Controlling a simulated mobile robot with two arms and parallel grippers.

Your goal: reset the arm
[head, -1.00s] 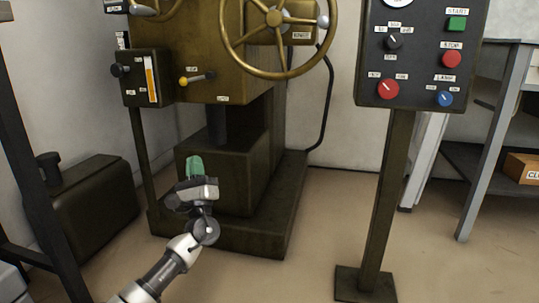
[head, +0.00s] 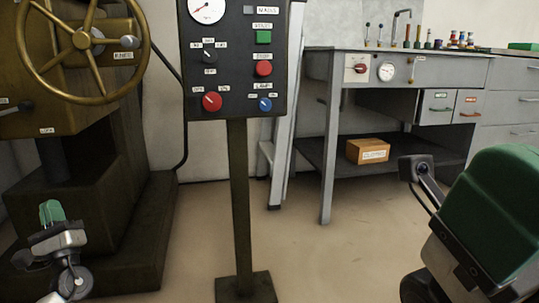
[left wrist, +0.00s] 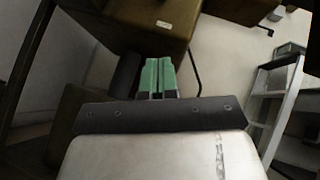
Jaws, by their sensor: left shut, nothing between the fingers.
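My left gripper (head: 52,212) is at the lower left of the head view, in front of the dark base (head: 75,235) of the brown machine. Its green fingers are together, pointing up, with nothing between them. In the left wrist view the same green fingers (left wrist: 159,77) stand side by side beyond a dark plate. A large green and dark part (head: 500,210), which looks like my right gripper close up, fills the lower right of the head view. Its fingertips cannot be told apart.
The control panel (head: 236,60) stands on a post (head: 240,200) between the brown machine and a grey workbench (head: 325,70). A cardboard box (head: 367,151) sits on the bench's lower shelf. Open floor (head: 340,250) lies right of the post.

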